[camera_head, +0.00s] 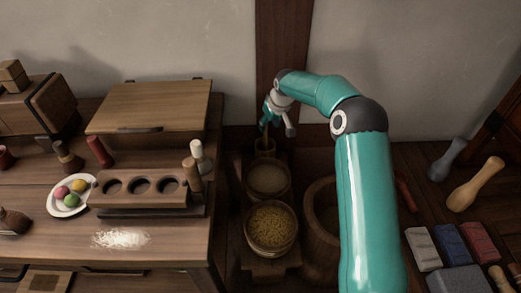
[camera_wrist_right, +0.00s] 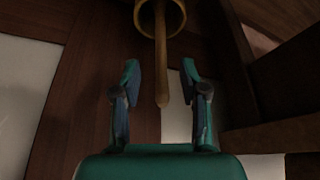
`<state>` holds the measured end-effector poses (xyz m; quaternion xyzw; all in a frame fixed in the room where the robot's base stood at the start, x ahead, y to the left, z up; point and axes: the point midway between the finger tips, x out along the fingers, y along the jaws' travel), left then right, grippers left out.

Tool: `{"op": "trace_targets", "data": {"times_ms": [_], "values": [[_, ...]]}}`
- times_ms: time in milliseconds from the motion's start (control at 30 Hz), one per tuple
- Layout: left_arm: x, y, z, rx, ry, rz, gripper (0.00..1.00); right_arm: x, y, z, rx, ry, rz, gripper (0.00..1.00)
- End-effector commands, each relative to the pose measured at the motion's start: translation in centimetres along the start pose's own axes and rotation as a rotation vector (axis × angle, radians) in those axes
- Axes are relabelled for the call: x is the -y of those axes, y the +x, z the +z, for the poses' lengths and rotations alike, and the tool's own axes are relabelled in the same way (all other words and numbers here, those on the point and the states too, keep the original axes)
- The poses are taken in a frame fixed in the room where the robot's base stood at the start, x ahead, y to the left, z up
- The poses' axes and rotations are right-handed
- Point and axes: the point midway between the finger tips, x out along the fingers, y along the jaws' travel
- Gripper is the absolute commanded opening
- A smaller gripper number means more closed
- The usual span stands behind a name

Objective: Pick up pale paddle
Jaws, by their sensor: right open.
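A thin pale wooden handle (camera_wrist_right: 161,68), which looks like that of the pale paddle, stands in a small wooden pot (camera_wrist_right: 169,14); its other end is hidden inside the pot. In the head view the pot (camera_head: 265,145) is at the back of the row of vessels, right of the bench. My right gripper (camera_head: 277,122) is just above this pot. In the right wrist view its two fingers (camera_wrist_right: 161,80) are open, one on each side of the handle, with gaps showing on both sides. My left gripper is not in view.
A bowl of pale meal (camera_head: 268,177) and a bowl of yellow grain (camera_head: 270,226) stand in front of the pot. A large wooden tub (camera_head: 320,205) is close on the right, partly behind my arm. The wooden bench (camera_head: 165,245) is on the left.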

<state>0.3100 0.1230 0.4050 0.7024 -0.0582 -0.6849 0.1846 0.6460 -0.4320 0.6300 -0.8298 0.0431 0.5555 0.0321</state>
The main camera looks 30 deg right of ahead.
Motion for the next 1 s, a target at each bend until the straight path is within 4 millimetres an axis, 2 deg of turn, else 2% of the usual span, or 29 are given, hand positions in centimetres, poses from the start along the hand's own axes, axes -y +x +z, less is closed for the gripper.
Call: {"op": "trace_targets", "data": {"times_ms": [167, 400, 500, 767, 867, 1000], "values": [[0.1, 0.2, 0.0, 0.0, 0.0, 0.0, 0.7, 0.0, 1.1, -0.1, 0.0, 0.0, 0.0, 0.44], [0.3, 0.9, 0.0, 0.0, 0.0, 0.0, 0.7, 0.2, 4.4, -0.7, 0.0, 0.0, 0.0, 0.44], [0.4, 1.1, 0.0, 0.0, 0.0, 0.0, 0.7, 0.1, 5.3, -0.8, -0.001, -0.001, 0.0, 0.44], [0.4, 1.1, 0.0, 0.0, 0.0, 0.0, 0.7, 0.2, 5.6, -0.8, -0.001, -0.002, 0.0, 0.44], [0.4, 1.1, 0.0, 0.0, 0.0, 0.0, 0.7, 0.2, 5.5, -0.8, -0.001, -0.002, 0.0, 0.31], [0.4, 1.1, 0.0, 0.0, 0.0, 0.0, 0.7, 0.3, 5.5, -0.8, -0.001, -0.002, -0.001, 0.07]]}}
